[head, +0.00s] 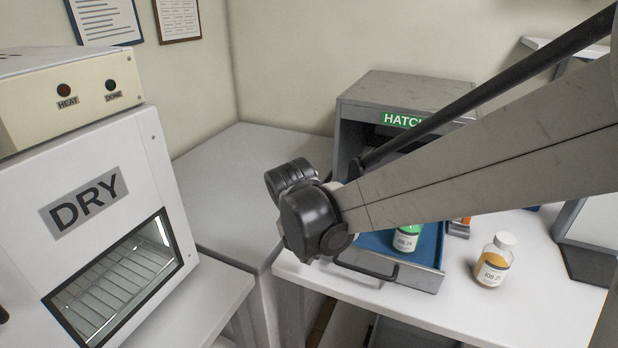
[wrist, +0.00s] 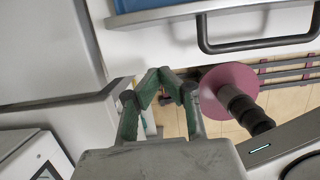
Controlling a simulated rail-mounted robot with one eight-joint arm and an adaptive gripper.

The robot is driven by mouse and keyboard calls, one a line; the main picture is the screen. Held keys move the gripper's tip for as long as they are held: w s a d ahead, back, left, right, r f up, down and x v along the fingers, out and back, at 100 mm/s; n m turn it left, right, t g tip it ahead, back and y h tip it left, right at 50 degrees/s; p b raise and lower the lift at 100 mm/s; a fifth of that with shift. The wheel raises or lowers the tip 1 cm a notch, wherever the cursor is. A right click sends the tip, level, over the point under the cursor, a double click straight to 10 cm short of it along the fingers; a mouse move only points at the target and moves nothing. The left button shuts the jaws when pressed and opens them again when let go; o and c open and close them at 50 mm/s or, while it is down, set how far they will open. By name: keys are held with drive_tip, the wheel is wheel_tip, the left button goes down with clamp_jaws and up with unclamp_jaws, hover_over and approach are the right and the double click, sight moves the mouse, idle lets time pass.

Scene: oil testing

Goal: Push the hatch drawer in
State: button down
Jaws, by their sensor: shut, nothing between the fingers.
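The hatch is a grey box with a green sign (head: 402,120). Its blue-lined drawer (head: 436,283) is pulled out over the white table, with a dark bar handle (head: 365,272) at its front. A bottle with a green top and white label (head: 406,240) stands in the drawer; my arm hides part of the drawer and hatch opening. In the wrist view the drawer front (wrist: 160,15) and handle (wrist: 262,46) are at the top. My gripper (wrist: 161,82) is shut and empty, below and left of the handle in that picture, apart from it. I cannot make out my gripper in the head view.
A bottle of amber liquid (head: 492,264) stands on the table right of the drawer. A white DRY oven (head: 95,225) stands at the left. A grey counter (head: 215,185) between oven and hatch is clear.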

drive_tip(key=x, duration=0.3)
drive_tip(key=shift+w+d, duration=0.25)
drive_tip(key=shift+w, duration=0.3)
drive_tip(key=shift+w+d, duration=0.25)
drive_tip(key=shift+w, duration=0.3)
drive_tip(key=shift+w+d, duration=0.3)
drive_tip(key=shift+w, duration=0.4)
